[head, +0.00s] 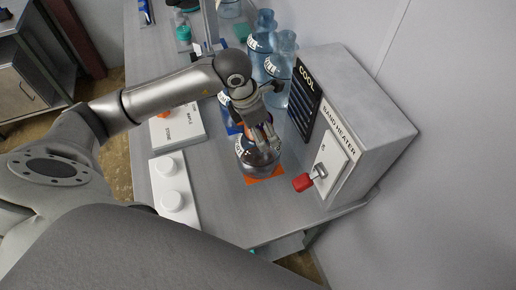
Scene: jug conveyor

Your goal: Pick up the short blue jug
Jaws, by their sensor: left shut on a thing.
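A short, rounded jug (256,160) with a pale label stands at the near end of the bench. It looks greyish and see-through, only faintly blue. An orange pad (264,180) shows under its near side. My left gripper (263,140) comes down from above and is shut on the upper part of this jug, hiding its neck. I cannot tell whether the jug touches the pad. My right gripper is out of view.
A grey band heater box (372,125) with a red-knobbed lever (302,182) stands close on the right. Taller blue jugs (285,48) stand behind my gripper. A white panel with round knobs (173,185) lies to the left.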

